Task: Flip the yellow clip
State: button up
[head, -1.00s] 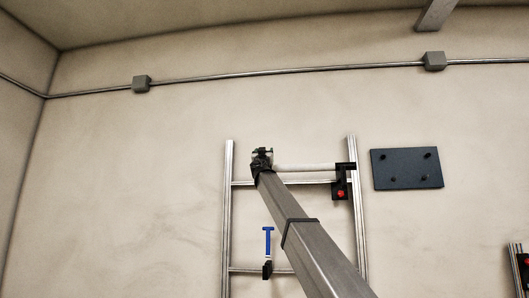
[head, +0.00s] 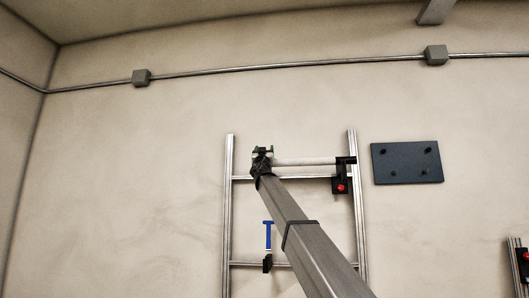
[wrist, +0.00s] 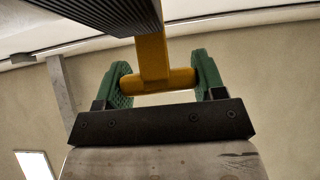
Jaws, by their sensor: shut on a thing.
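The yellow clip (wrist: 152,62) shows in the wrist view as a stem with a rounded crossbar at its lower end. My gripper (wrist: 163,78) is shut on this crossbar, with one green pad at each end of it. The upper end of the stem meets a dark ribbed part (wrist: 105,12). In the head view my gripper (head: 262,150) is at the upper left of a metal ladder-like frame (head: 230,210), by the left end of a white tube (head: 305,162). I cannot make out the clip there.
A black bracket with a red knob (head: 341,187) is on the frame's right side. A blue T-shaped handle (head: 268,236) stands on the lower rung, left of my arm. A dark plate (head: 406,163) is on the wall at right.

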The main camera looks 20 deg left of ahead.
jog(key=shift+s, duration=0.25)
jog(key=o, duration=1.2)
jog(key=shift+s, duration=0.1)
jog(key=shift+o, duration=0.4)
jog(key=v, duration=1)
jog(key=shift+s+f, duration=0.2)
jog(key=shift+f, duration=0.1)
jog(key=shift+d, duration=0.1)
